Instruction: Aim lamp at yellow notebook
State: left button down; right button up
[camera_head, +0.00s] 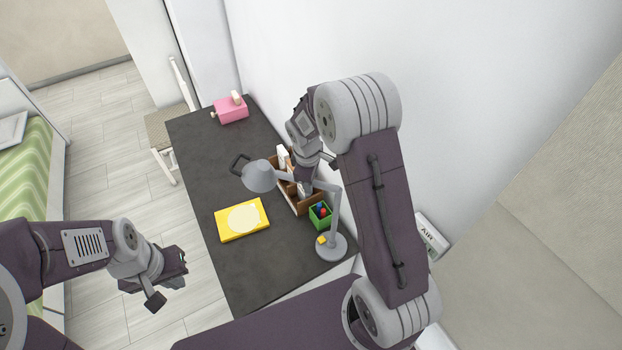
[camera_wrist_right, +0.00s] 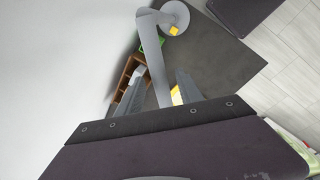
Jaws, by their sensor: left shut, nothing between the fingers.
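A grey desk lamp stands on the dark desk. Its round base (camera_head: 331,247) is near the desk's right side and its head (camera_head: 259,176) hangs tilted over the desk, with a dark loop handle (camera_head: 240,163) beside it. The yellow notebook (camera_head: 227,229) lies flat below the head and bears a pale round patch. In the right wrist view my right gripper (camera_wrist_right: 161,76) is open, its fingers apart on either side of the lamp's arm (camera_wrist_right: 152,42); contact cannot be told. My left gripper (camera_head: 163,284) is shut and empty, left of the desk over the floor.
A brown wooden organizer (camera_head: 309,207) with items and a green box (camera_head: 320,215) stand along the wall side of the desk. A pink object (camera_head: 231,109) is at the far end. A chair (camera_head: 170,125) stands left. The desk's front left is bare.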

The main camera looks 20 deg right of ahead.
notch_tip(320, 180, up, 9)
jog(key=s+a+b, duration=0.1)
jog(key=b, duration=0.1)
jog(key=shift+s+b, duration=0.2)
jog(key=shift+b, duration=0.1)
